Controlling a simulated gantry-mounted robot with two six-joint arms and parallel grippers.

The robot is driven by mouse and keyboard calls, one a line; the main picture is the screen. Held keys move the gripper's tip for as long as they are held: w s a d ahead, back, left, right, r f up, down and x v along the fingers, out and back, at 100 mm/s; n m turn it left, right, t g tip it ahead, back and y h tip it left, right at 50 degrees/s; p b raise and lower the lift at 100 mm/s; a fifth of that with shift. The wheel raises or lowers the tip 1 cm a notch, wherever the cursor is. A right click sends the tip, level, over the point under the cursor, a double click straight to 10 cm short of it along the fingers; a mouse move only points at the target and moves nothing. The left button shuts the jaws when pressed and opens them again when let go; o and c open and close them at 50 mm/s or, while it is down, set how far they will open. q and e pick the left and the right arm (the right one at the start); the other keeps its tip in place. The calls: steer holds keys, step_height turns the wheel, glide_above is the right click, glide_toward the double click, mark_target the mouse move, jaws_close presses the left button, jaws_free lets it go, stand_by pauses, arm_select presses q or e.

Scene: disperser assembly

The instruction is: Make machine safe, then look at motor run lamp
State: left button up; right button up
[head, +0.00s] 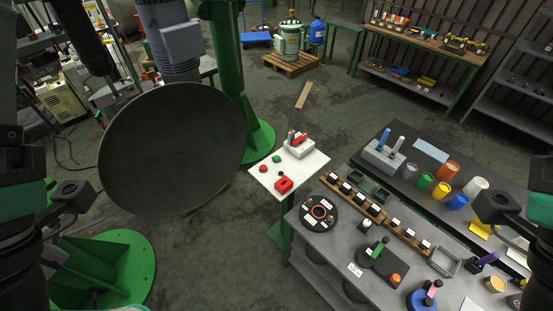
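A white-topped control stand (310,171) is in the middle of the head view. On it are a red button (263,169), a green button (276,159), a small black knob (281,174), a red box (284,185) and a light grey switch box with a red handle (299,140). I cannot pick out a motor run lamp or tell whether one is lit. My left gripper (65,198) is at the left edge and my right gripper (498,205) at the right edge, both well away from the stand. Their finger openings cannot be made out.
A large dark disc (172,150) under a grey motor housing (184,45) fills the upper left, near a green column (229,70). A grey workbench (330,250) with cups, blocks and tools stands right of the stand. Floor is open behind the stand.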

arm_select(q)
jaws_close()
stand_by(1.5)
